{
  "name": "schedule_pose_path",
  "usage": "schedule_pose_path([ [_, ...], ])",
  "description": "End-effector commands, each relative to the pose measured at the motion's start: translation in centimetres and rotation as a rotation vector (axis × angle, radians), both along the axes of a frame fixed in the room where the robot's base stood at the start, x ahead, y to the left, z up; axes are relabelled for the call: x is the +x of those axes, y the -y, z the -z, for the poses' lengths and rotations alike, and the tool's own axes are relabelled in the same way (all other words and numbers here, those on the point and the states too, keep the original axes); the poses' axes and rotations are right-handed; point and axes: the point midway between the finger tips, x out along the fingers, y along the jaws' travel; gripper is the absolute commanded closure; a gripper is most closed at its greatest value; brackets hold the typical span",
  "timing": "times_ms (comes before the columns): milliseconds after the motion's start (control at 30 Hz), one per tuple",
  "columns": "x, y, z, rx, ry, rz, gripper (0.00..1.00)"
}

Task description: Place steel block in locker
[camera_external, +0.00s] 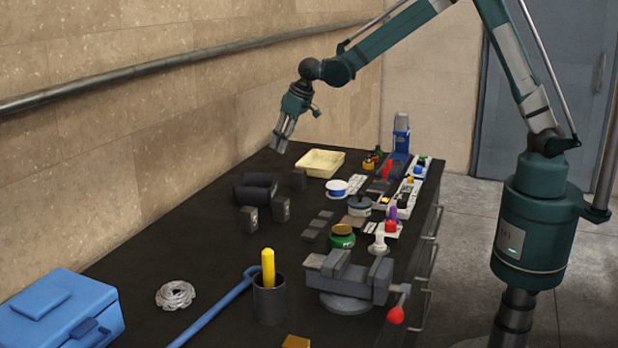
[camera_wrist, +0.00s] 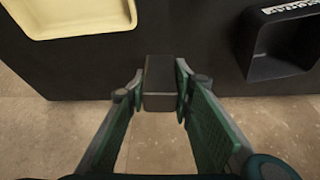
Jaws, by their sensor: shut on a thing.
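My gripper (camera_external: 282,139) is raised at the far left side of the dark bench, near the tan wall, fingers pointing down. In the wrist view my gripper (camera_wrist: 160,90) is shut on a dark grey rectangular block (camera_wrist: 159,77), with a finger on each side. The block looks like the steel block and is held above the bench edge. A black open-fronted box (camera_wrist: 283,48) with a white label lies to the right in the wrist view; I cannot tell whether it is the locker. Dark rounded containers (camera_external: 255,187) lie on the bench below my gripper.
A cream tray (camera_external: 320,163) is right of my gripper; it also shows in the wrist view (camera_wrist: 80,14). Dark blocks (camera_external: 281,209) stand near the containers. A vise (camera_external: 348,277), cup (camera_external: 269,302) and blue toolbox (camera_external: 58,312) are nearer. The bench's left middle is mostly clear.

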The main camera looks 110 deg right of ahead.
Motion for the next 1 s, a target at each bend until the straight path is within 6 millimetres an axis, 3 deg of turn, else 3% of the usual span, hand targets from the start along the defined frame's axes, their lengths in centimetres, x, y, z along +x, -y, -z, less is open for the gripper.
schedule_pose_path([
  [333,0.0,0.0,-1.0,0.000,0.000,0.000,1.00],
  [733,0.0,0.0,-5.4,0.000,0.000,0.000,1.00],
  [1000,2.7,-2.8,-5.4,0.000,0.000,-0.051,1.00],
])
